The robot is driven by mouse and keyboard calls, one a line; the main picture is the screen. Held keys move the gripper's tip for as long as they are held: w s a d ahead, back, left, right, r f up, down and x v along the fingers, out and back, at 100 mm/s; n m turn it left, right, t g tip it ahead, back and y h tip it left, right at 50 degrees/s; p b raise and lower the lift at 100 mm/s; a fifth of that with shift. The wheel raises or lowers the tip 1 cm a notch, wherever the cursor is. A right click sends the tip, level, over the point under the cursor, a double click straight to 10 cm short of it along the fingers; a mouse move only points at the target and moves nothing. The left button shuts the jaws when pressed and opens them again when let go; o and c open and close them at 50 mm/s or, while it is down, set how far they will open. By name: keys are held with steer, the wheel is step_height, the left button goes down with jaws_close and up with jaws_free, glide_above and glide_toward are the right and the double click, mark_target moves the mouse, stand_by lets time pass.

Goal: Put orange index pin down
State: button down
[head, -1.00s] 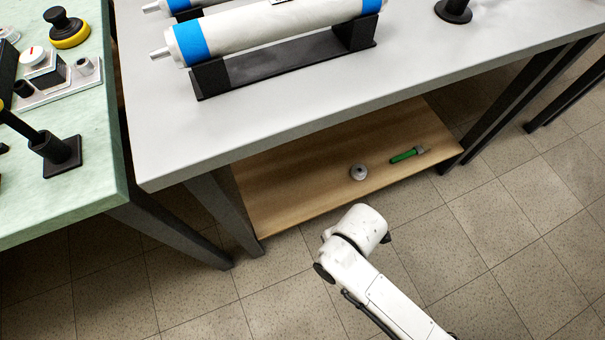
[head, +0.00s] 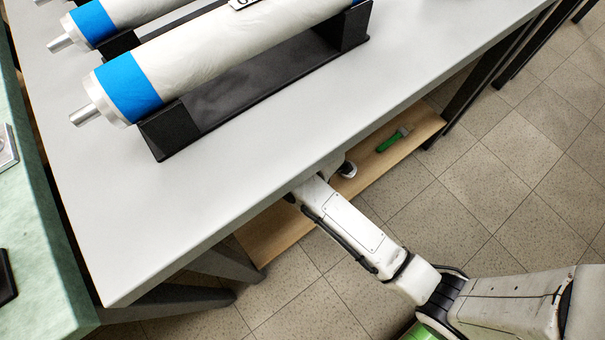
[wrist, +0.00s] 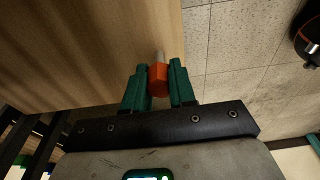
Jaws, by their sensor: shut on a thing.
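In the wrist view, my gripper (wrist: 159,82) has its two green fingers shut on the orange index pin (wrist: 157,80). The pin's orange body sits between the fingertips, and its grey metal tip points away from the gripper. The pin is over or at the edge of the wooden lower shelf (wrist: 90,50); I cannot tell whether it touches. In the head view the shelf (head: 265,232) shows under the grey table, and my arm reaches in beneath the tabletop. The tabletop hides the gripper and pin there.
The grey tabletop (head: 240,165) overhangs the shelf and carries white rolls with blue bands (head: 128,88) on black stands. Tiled floor lies in front.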

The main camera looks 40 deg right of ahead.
steer(key=w+f, duration=0.1)
steer(key=w+d+f+b, duration=0.1)
steer(key=f, duration=0.1)
steer(key=w+f+b, duration=0.1)
steer(key=shift+w+d+f, duration=0.1)
steer(key=shift+d+f, duration=0.2)
steer(key=shift+f, duration=0.1)
steer(key=shift+w+d+f+b, duration=0.15)
steer(key=shift+f+b, duration=0.45)
steer(key=shift+f, duration=0.35)
steer(key=shift+w+f+b, duration=0.1)
steer(key=shift+f+b, duration=0.45)
steer(key=shift+f, duration=0.35)
steer(key=shift+f, duration=0.1)
steer(key=c, duration=0.9)
jaws_free()
